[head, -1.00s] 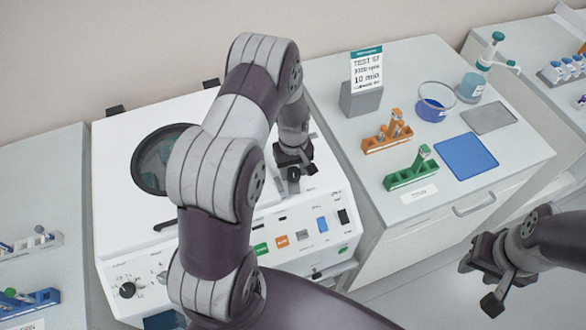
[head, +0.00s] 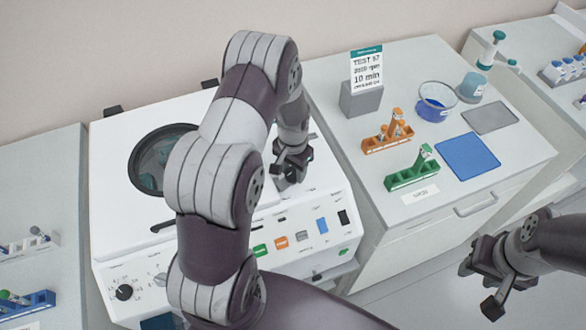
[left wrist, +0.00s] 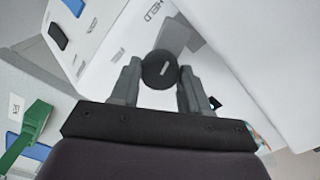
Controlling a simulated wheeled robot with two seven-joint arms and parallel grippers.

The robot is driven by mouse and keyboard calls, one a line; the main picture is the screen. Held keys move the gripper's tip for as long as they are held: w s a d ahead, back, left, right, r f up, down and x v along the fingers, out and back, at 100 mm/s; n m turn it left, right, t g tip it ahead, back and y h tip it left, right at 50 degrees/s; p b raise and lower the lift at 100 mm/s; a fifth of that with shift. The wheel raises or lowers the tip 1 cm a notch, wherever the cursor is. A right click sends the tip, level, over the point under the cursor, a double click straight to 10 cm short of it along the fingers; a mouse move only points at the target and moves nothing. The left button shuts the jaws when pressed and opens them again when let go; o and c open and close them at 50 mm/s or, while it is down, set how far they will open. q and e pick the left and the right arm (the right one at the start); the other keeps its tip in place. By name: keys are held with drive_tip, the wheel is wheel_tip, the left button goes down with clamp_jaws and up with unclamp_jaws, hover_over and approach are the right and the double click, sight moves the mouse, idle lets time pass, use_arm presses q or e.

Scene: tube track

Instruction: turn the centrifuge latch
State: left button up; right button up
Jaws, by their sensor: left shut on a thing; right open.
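The white centrifuge (head: 120,235) stands at the left with its lid down and a round dark window (head: 158,160) in it. My left gripper (head: 288,178) is at the lid's front right corner. In the left wrist view the latch is a round black knob (left wrist: 160,69) with a short white mark, between the fingers of my left gripper (left wrist: 159,76), which are shut on it. In the head view my gripper hides the knob. My right gripper (head: 484,285) is open and empty, in front of the right-hand bench.
The centrifuge's front panel has coloured buttons (head: 281,242) and a dial (head: 124,292). On the right bench are an orange rack (head: 388,142), a green rack (head: 412,172), a blue mat (head: 467,156), a beaker (head: 435,103) and a sign (head: 366,72).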

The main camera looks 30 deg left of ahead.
sight(292, 172)
use_arm(q)
drive_tip(key=shift+w+r+m, duration=0.1)
drive_tip(key=shift+m, duration=0.8)
drive_tip(key=shift+w+r+m, duration=0.1)
drive_tip(key=shift+m, duration=0.8)
drive_tip(key=o, duration=1.1)
drive_tip(key=shift+c, duration=0.2)
drive_tip(key=shift+s, duration=0.2)
wheel_tip(292, 172, up, 13)
drive_tip(key=b, duration=0.3)
drive_tip(key=shift+f, duration=0.15)
